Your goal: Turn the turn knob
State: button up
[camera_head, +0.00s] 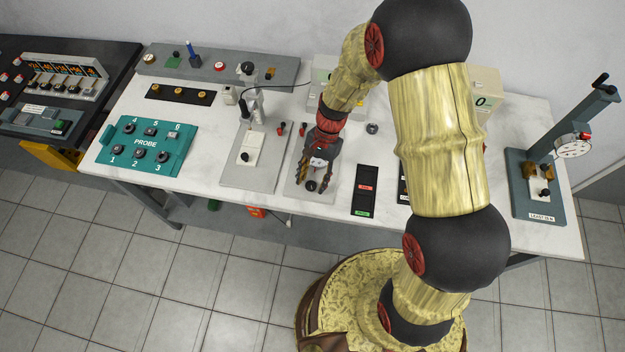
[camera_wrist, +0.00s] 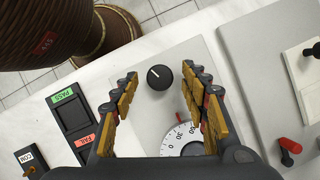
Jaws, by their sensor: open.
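The turn knob (camera_wrist: 159,76) is a round black knob with a white pointer line, on a light grey plate (camera_wrist: 150,125). In the head view the knob (camera_head: 311,186) shows near the front of that plate, below my gripper. My gripper (camera_wrist: 161,72) is open and empty. In the wrist view its two yellow-padded fingers lie to the left and right of the knob, with visible gaps. I cannot tell the height of the fingertips over the knob. A white dial (camera_wrist: 184,141) with numbers on the same plate is partly hidden by my gripper.
A black panel with green PASS and red FAIL labels (camera_head: 366,188) stands beside the plate. A grey fixture (camera_head: 250,150) with red and black terminals is on its other side. A teal PROBE box (camera_head: 147,146) and a lever stand (camera_head: 540,185) are farther off on the white table (camera_head: 210,185).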

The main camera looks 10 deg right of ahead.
jog(key=shift+c, duration=1.1)
jog(key=c, duration=0.9)
